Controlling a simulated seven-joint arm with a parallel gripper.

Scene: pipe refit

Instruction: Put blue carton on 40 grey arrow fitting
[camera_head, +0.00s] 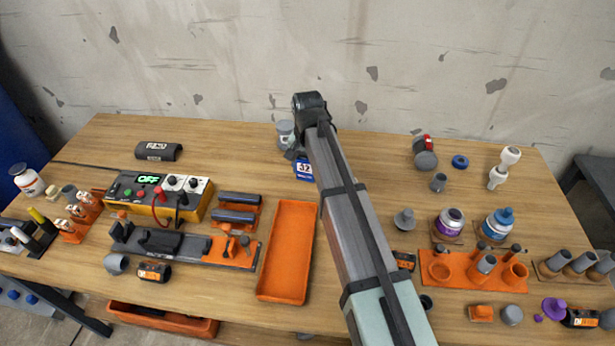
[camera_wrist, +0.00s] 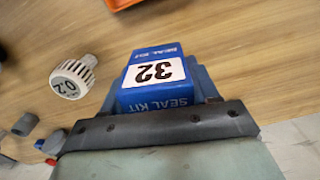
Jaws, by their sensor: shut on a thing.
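The blue carton (camera_head: 304,171) is a small box with a white label reading 32. In the wrist view the carton (camera_wrist: 152,92) also reads "SEAL KIT". My gripper (camera_head: 300,156) is shut on it over the rear middle of the table; the arm hides part of the fingers. Several grey fittings lie about: one (camera_head: 404,220) right of my arm, one (camera_head: 439,182) behind it, and one (camera_head: 115,264) at the front left beside a black and orange box (camera_head: 153,272). I cannot make out an arrow or a 40 on any of them.
An orange tray (camera_head: 287,252) lies empty left of my arm. A power supply (camera_head: 160,195) stands further left.

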